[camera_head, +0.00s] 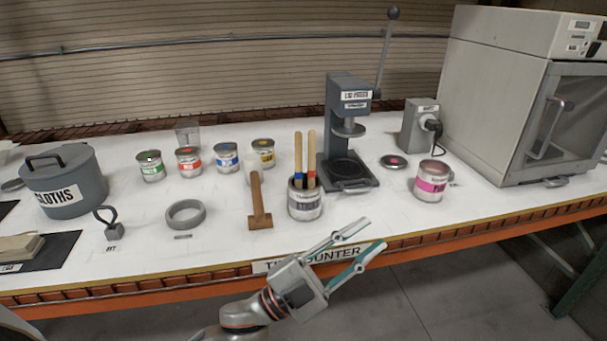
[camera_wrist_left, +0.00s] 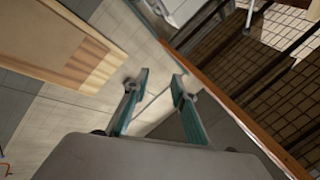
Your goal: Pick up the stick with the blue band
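The stick with the blue band (camera_head: 298,158) stands upright in an open tin (camera_head: 306,205) near the counter's front edge. A second stick, with a red band (camera_head: 311,155), stands beside it on the right in the same tin. The lower ends of both sticks are hidden inside the tin. My left gripper (camera_head: 370,238) is in front of the counter edge, below and to the right of the tin. Its fingers are apart with nothing between them, which the left wrist view also shows (camera_wrist_left: 157,90). The sticks cannot be made out in that wrist view. My right gripper is not in view.
A pink-labelled tin (camera_head: 432,182) is further right. A grey ring (camera_head: 186,214), several colour tins and a cloths pot (camera_head: 65,185) are to the left.

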